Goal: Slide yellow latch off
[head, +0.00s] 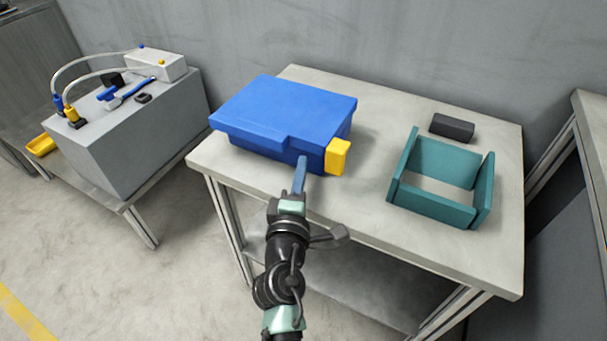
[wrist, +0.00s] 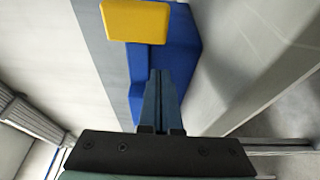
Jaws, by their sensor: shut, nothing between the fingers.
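The yellow latch (head: 338,156) is a small block at the front right corner of the blue box (head: 285,108), which stands closed on the table. My gripper (head: 300,166) is shut and empty. In the head view its tip is just left of the latch, near the front face of the box. In the wrist view the yellow latch (wrist: 136,20) is at the top, beyond and left of my fingertips (wrist: 162,75), with the blue box (wrist: 180,58) behind the fingers. A small gap seems to separate fingers and latch; whether the fingertips touch the box cannot be told.
On the same table (head: 365,205), a teal open frame (head: 435,208) stands at the right with a dark block (head: 452,126) behind it. The tabletop between box and frame is clear. A second table at left carries a grey box (head: 150,140) with cables and a blue tool.

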